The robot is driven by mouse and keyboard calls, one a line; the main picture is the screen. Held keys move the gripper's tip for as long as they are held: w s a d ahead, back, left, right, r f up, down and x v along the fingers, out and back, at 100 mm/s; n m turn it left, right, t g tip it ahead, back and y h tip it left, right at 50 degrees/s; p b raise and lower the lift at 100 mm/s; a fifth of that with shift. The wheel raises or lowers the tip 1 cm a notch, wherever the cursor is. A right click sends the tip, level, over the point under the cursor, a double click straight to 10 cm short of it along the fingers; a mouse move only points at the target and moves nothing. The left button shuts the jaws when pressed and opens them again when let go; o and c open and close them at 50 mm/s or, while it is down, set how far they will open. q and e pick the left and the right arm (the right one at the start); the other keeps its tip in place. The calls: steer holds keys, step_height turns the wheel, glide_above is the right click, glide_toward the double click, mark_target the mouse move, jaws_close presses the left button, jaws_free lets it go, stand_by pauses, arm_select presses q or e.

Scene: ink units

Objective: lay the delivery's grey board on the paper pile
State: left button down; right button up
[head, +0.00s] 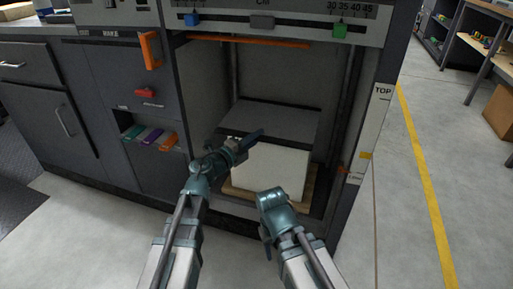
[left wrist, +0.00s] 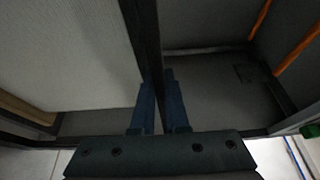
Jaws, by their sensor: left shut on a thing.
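The grey board (head: 275,118) is inside the open bay of the dark cabinet, behind and apparently above the white paper pile (head: 275,172). My left gripper (head: 256,135) reaches into the bay and is shut on the board's near edge. In the left wrist view, the fingers (left wrist: 159,108) close on a thin dark edge (left wrist: 145,45), with the pale pile to its left. The gap between board and pile cannot be judged. The pile sits on a wooden base (head: 240,192). My right gripper (head: 266,236) hangs in front of the bay, its fingers mostly hidden.
An orange bar (head: 250,40) crosses the bay's top, below a scale with blue (head: 191,19) and green (head: 340,30) sliders. Drawers and an orange handle (head: 151,50) are left of the bay.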

arm_select(q)
steer(key=shift+f+b, duration=0.95)
steer(key=shift+f, duration=0.45)
arm_select(e)
steer(key=shift+f, duration=1.4)
arm_select(q)
steer(key=shift+f, duration=0.15)
steer(key=c, duration=0.9)
jaws_free()
arm_select(e)
steer(key=shift+f, duration=0.1)
